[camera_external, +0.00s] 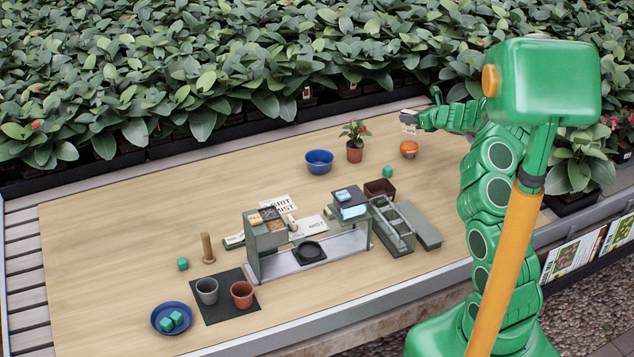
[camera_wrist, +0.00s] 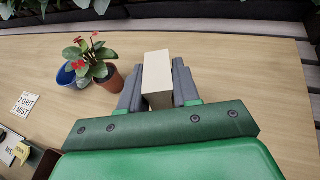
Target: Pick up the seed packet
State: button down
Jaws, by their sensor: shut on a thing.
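The seed packet (camera_wrist: 157,78) shows as a plain cream, box-shaped packet in the wrist view, upright between the two grey fingers. My gripper (camera_wrist: 157,88) is shut on it, with one finger against each side. In the external view my gripper (camera_external: 416,119) is at the back right of the table, and a small pale part of the packet (camera_external: 408,117) shows at the fingers. The packet's lower part is hidden by the gripper in the wrist view. I cannot tell its exact height over the table.
A red-flowered plant in a terracotta pot (camera_external: 355,153) and a blue bowl (camera_external: 319,161) stand left of my gripper. A grey workstation (camera_external: 310,258) fills the middle front.

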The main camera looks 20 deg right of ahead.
jog(key=s+a+r, duration=0.3)
jog(key=s+r, duration=0.5)
jog(key=s, duration=0.3)
jog(key=n+t+y, duration=0.1)
jog(key=t+y, duration=0.1)
send_over(412, 129)
jog(key=s, duration=0.3)
notch_tip(412, 129, down, 4)
jog(key=shift+h, duration=0.3)
jog(key=shift+w+d+f, duration=0.25)
jog(key=shift+w+f, duration=0.55)
jog(key=shift+f, duration=0.1)
jog(key=shift+w+d+f, duration=0.3)
jog(key=shift+w+f, duration=0.45)
jog(key=shift+f, duration=0.1)
jog(key=shift+w+d+f, duration=0.25)
jog(key=shift+w+f, duration=0.55)
jog(key=shift+f, duration=0.1)
jog(key=shift+f, duration=0.1)
jog(key=shift+w+f, duration=0.15)
jog(key=shift+f, duration=1.5)
